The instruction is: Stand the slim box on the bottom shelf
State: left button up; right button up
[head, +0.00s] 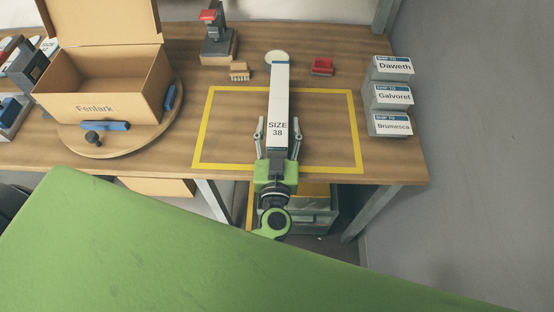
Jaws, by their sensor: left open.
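The slim box (280,90) is long and white with a grey end marked "SIZE 38". It is on the table inside the yellow taped outline (335,92), its far end reaching past the outline's back line in the picture. My left gripper (277,128) is at the near end of the box, one finger on each side. It is open; I cannot tell whether the fingers touch the box. I cannot make out a bottom shelf for certain. My right gripper is out of view.
An open "Fenlark" carton (95,107) sits on a round turntable (110,147) at left. Three labelled bins (392,97) stand at the right edge. A brush (239,72), a red item (322,67) and a round disc (277,57) lie at the back. A grey crate (318,215) is below the table.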

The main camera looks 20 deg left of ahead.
aim_at(276, 138)
pick_arm(q)
jog(key=b+v, duration=0.2)
jog(key=v, duration=0.9)
jog(key=shift+s, duration=0.35)
jog(key=shift+o, duration=0.5)
jog(key=shift+s+d+r, duration=0.15)
jog(key=shift+s+d, duration=0.1)
jog(key=shift+s, duration=0.15)
jog(key=shift+r, duration=0.2)
jog(key=p, duration=0.3)
jog(key=shift+a+r+p, duration=0.15)
jog(key=shift+r+p, duration=0.05)
jog(key=shift+p, duration=0.1)
jog(key=shift+f+p, duration=0.1)
jog(key=shift+p, duration=0.3)
jog(key=shift+w+a+f, duration=0.1)
jog(key=shift+a, duration=0.05)
jog(key=p+x, duration=0.1)
jog(key=x, duration=0.3)
jog(key=p+x, duration=0.1)
jog(key=x, duration=0.3)
jog(key=shift+w+f, duration=0.2)
jog(key=shift+f, duration=0.05)
jog(key=shift+w+a+r, duration=0.1)
jog(key=shift+w, duration=0.15)
jog(key=shift+p+x, duration=0.7)
jog(key=shift+x, duration=1.65)
jog(key=c, duration=1.4)
